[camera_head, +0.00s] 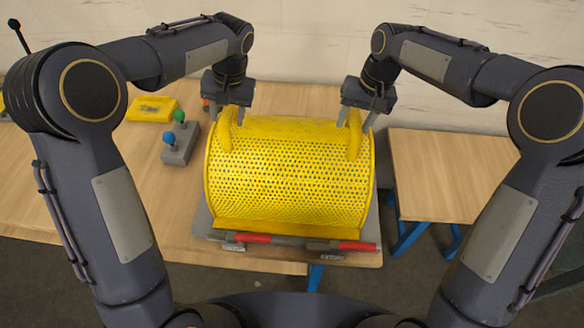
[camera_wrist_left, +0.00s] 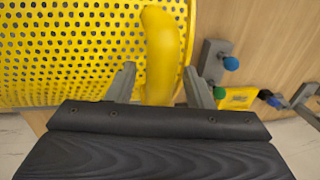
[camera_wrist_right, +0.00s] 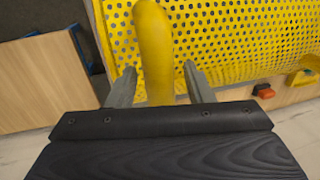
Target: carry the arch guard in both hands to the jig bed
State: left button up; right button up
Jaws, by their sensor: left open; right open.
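The arch guard (camera_head: 290,175) is a yellow perforated half-drum with a handle near each end. It sits on a grey plate (camera_head: 201,221) at the front of the table; I cannot tell whether this is the jig bed. My left gripper (camera_head: 227,113) is open, its fingers on either side of the left handle (camera_wrist_left: 163,50), with a gap visible on each side. My right gripper (camera_head: 356,118) is open, its fingers on either side of the right handle (camera_wrist_right: 154,45), also with gaps. The guard hides most of the plate.
Red-and-grey bars (camera_head: 255,238) lie along the guard's front edge. A grey block with blue and green knobs (camera_head: 180,148) and a yellow piece (camera_head: 152,108) stand left. A smaller wooden table (camera_head: 450,175) stands right across a gap, its visible top bare.

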jog(key=shift+r, duration=0.25)
pick_arm(q)
notch_tip(320, 180, up, 12)
jog(key=d, duration=0.2)
jog(key=shift+d+f, duration=0.15)
jog(key=shift+f, duration=0.05)
pick_arm(e)
notch_tip(320, 180, up, 11)
jog(key=d, duration=0.2)
jog(key=shift+d+r, duration=0.15)
